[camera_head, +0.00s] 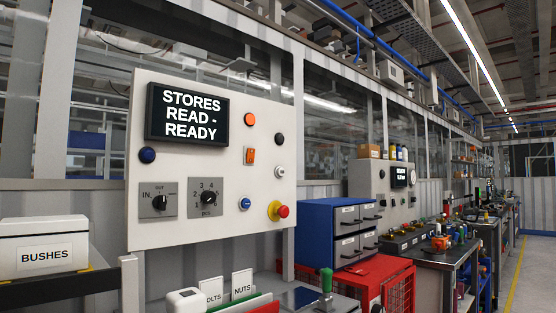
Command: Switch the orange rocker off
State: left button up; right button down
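The orange rocker (250,156) sits on the right half of a light grey control panel (215,90) in the head view. It is a small upright switch in a dark frame, and its tilt is too small to tell. An orange-red round button or lamp (249,119) is just above it. A black round button (279,139) and a small white-grey round knob (280,172) are to its right. A blue button (245,203) is below it. Neither of my grippers shows in this view.
The panel also bears a display reading "STORES READ - READY" (188,114), two rotary selectors (208,197) and a red mushroom button (283,211). Below stand a BUSHES box (45,246), a green-handled lever (326,281) and a blue drawer cabinet (318,230). The space before the rocker looks clear.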

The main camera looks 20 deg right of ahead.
aim_at(250, 156)
jog(key=z, duration=0.95)
jog(key=k, duration=1.25)
jog(key=z, duration=1)
jog(key=i, duration=0.55)
jog(key=u, duration=0.4)
jog(key=i, duration=1.45)
jog(key=u, duration=1.65)
jog(key=i, duration=0.6)
jog(key=u, duration=0.7)
